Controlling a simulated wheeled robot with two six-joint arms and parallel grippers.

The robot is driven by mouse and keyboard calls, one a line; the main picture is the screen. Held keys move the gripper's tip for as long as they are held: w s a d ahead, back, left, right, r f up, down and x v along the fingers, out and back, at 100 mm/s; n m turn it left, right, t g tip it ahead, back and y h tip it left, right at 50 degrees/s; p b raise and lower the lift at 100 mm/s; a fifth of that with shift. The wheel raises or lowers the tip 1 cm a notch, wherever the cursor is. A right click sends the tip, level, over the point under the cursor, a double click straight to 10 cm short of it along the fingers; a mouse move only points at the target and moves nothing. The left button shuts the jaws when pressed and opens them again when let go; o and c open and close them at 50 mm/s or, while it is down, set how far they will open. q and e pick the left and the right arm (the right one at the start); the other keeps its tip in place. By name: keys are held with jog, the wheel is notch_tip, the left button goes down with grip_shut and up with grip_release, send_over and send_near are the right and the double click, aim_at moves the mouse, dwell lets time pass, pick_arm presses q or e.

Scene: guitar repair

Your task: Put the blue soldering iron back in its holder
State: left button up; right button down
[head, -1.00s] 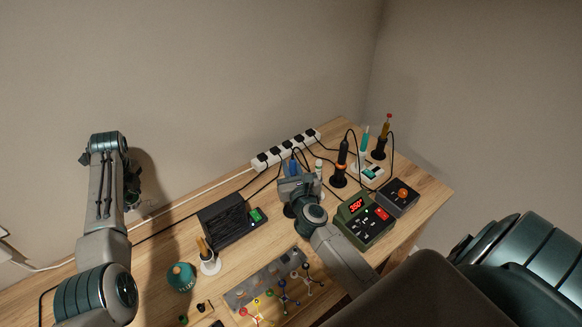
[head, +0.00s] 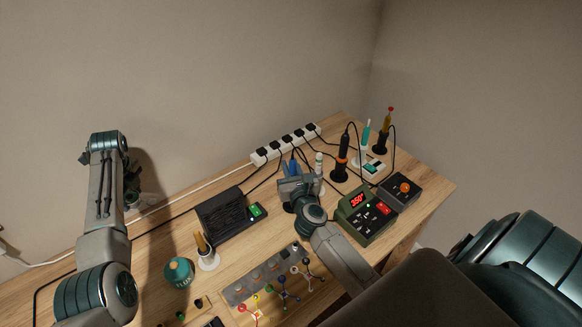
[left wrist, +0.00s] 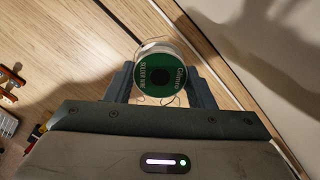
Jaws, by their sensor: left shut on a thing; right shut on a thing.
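The blue soldering iron (head: 293,165) shows as a blue handle top just above my right gripper (head: 297,186), which is shut on it. The gripper and wrist hide its lower part. A dark stand base (head: 287,207) shows partly below the right gripper; it looks like the iron's holder, but I cannot tell whether the tip is inside. My left gripper (left wrist: 160,88) is shut on a solder spool (left wrist: 160,72) with a green label, seen in the left wrist view. In the head view the left arm mostly hides that gripper (head: 133,190).
Beside the right gripper stands a small white-topped bottle (head: 319,160). To its right are an orange-banded iron in a stand (head: 342,160), a green station (head: 365,214) reading 350° and a dark box (head: 400,190). A power strip (head: 286,145) with cables lies behind. A black box (head: 226,216) stands left.

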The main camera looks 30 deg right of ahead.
pick_arm(q)
jog(key=shift+f+b, duration=0.4)
jog(key=shift+f, duration=0.2)
pick_arm(e)
jog(key=shift+f, duration=0.7)
jog(key=c, duration=0.6)
grip_release()
pick_arm(q)
jog(key=shift+r, duration=0.1)
pick_arm(e)
jog(key=shift+r, duration=0.1)
pick_arm(q)
notch_tip(320, 180, up, 11)
jog(key=p, duration=1.1)
pick_arm(e)
notch_tip(320, 180, up, 11)
